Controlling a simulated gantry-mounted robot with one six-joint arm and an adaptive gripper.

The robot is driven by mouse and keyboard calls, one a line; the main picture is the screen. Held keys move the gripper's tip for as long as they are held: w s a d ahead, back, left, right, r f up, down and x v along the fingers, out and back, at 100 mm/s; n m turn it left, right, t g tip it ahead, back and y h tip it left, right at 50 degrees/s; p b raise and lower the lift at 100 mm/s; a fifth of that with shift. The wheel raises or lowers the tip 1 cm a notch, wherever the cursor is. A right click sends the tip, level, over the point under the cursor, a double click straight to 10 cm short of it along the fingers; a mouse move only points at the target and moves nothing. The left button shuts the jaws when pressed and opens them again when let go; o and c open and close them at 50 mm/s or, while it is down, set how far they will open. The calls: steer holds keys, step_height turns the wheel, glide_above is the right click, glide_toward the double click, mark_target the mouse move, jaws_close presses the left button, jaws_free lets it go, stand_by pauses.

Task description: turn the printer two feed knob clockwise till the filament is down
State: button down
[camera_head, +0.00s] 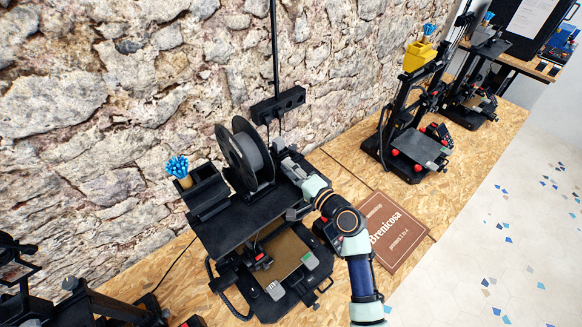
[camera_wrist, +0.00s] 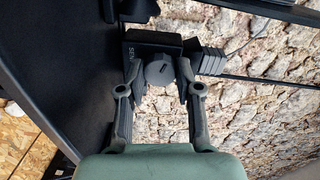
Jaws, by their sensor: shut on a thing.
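The printer in the middle of the head view (camera_head: 228,229) carries a dark filament spool (camera_head: 241,158) on top. My gripper (camera_head: 288,163) is at the right of the spool, at the top of this printer. In the wrist view my gripper (camera_wrist: 159,84) has its two fingers on either side of a round dark grey feed knob (camera_wrist: 157,70) and is shut on it. The knob sits on a black box (camera_wrist: 138,48) with partly covered lettering. The knob is hidden in the head view. I cannot make out the filament strand or its height.
A brown sign (camera_head: 392,235) lies on the wooden bench (camera_head: 470,190) to the right. Another printer (camera_head: 415,150) stands farther right, and a power strip (camera_head: 278,105) is on the stone wall behind. A cup of blue items (camera_head: 179,170) stands left of the spool.

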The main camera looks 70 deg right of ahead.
steer(key=shift+m, duration=0.6)
steer(key=c, duration=0.8)
jaws_free()
steer(key=shift+o, duration=0.2)
steer(key=v, duration=1.2)
steer(key=shift+r, duration=0.1)
